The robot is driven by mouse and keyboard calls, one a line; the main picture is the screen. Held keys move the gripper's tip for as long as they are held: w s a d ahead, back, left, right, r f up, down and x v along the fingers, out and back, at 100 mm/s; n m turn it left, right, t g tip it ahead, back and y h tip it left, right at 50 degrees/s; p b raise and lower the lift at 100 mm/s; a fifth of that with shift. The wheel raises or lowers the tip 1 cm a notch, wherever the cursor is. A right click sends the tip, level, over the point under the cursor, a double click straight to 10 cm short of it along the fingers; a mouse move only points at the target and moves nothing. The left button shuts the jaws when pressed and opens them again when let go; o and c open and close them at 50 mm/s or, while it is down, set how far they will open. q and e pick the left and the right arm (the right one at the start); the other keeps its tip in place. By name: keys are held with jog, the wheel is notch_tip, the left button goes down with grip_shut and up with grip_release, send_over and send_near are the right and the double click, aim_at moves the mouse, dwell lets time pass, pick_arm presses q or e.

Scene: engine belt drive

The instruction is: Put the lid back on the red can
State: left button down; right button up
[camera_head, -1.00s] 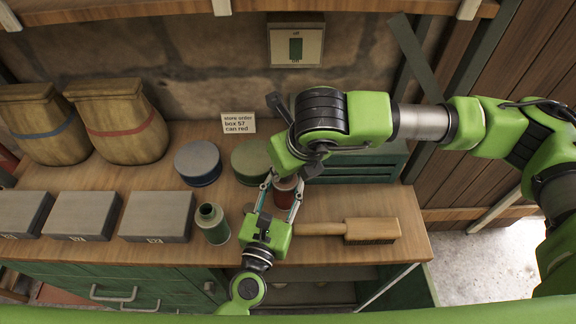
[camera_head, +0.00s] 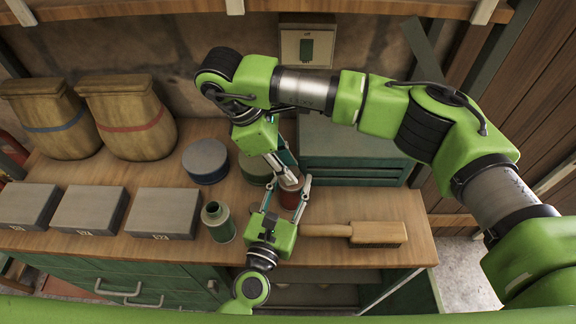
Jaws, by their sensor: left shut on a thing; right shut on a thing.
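The red can (camera_head: 290,198) stands on the wooden bench, between the two fingers of my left gripper (camera_head: 284,200), which is shut on it from the front. My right gripper (camera_head: 284,171) reaches down from above and behind, with its fingertips at the top of the can. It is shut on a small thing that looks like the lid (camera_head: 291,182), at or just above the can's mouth. The fingers hide much of it, so I cannot tell whether it touches the rim.
A green can (camera_head: 218,222) stands to the left. A blue round tin (camera_head: 205,160) and a partly hidden green round tin (camera_head: 254,169) stand behind. A brush (camera_head: 375,232) lies at right, before a green chest (camera_head: 352,150). Grey boxes (camera_head: 163,211) and sacks (camera_head: 137,116) fill the left.

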jog(key=o, duration=0.7)
jog(key=shift+r, duration=2.3)
jog(key=shift+c, duration=0.3)
